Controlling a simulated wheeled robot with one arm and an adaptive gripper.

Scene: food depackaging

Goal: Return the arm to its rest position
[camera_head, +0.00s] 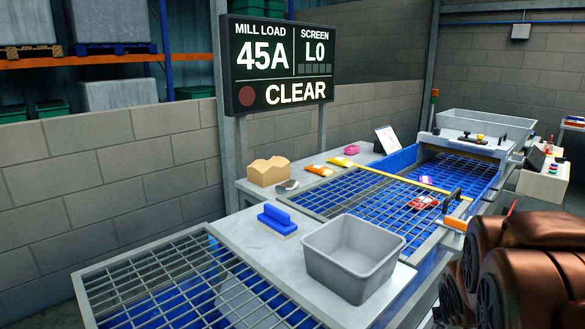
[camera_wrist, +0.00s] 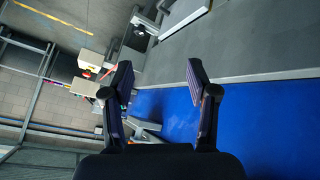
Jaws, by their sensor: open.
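My gripper (camera_wrist: 160,85) shows in the wrist view with its two dark fingers spread apart and nothing between them. Beyond the fingers are a blue surface (camera_wrist: 260,120) and a grey wall or panel (camera_wrist: 260,50). In the head view my copper-brown arm fills the lower right corner, and the gripper itself does not show there. The wrist view is tilted, so the room appears turned on its side.
A grey bin (camera_head: 352,262) and a blue-handled brush (camera_head: 278,220) stand on the table beside a blue-lined grid (camera_head: 330,205). A red package (camera_head: 424,202) and a purple one (camera_head: 426,180) lie on the grid. A sign (camera_head: 280,62) reads CLEAR.

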